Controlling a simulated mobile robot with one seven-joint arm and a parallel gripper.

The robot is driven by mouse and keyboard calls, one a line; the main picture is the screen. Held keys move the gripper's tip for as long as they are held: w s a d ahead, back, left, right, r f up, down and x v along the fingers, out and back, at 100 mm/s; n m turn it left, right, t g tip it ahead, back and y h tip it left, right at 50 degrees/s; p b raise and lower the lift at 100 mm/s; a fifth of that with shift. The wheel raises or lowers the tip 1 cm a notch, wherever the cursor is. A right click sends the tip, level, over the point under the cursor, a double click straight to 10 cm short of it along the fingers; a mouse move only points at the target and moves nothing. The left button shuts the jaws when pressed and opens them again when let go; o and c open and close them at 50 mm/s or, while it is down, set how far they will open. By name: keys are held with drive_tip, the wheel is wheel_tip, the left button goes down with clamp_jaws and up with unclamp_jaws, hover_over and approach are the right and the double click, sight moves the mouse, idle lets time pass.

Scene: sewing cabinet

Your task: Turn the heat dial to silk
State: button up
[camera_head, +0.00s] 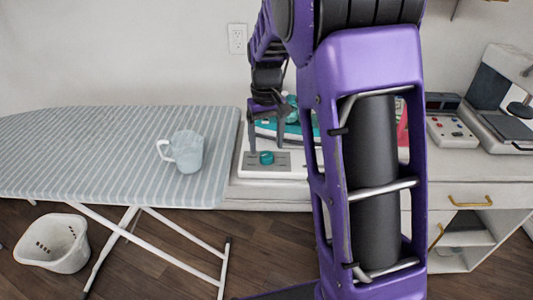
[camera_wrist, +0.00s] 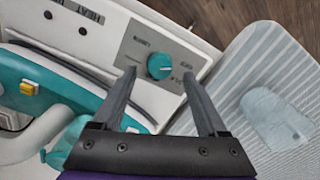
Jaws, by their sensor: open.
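The heat dial (camera_head: 266,158) is a round teal knob on a grey plate at the front of a white base. In the wrist view the dial (camera_wrist: 160,66) sits near the middle, with small printed words around it that are too blurred to read surely. A faint light mark shows on its face; I cannot tell which word it points to. My gripper (camera_wrist: 159,74) is open, its two dark fingers apart on either side of the dial as seen from the wrist. My gripper (camera_head: 266,138) shows just above the dial in the head view; contact cannot be told.
A teal and white iron (camera_wrist: 45,95) rests on the base close to my fingers. A striped ironing board (camera_head: 90,140) with a pale mug (camera_head: 186,151) stands at the left. A white basket (camera_head: 55,243) is on the floor.

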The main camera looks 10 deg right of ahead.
sight(267, 154)
drive_tip(key=shift+f, duration=1.6)
clamp_jaws()
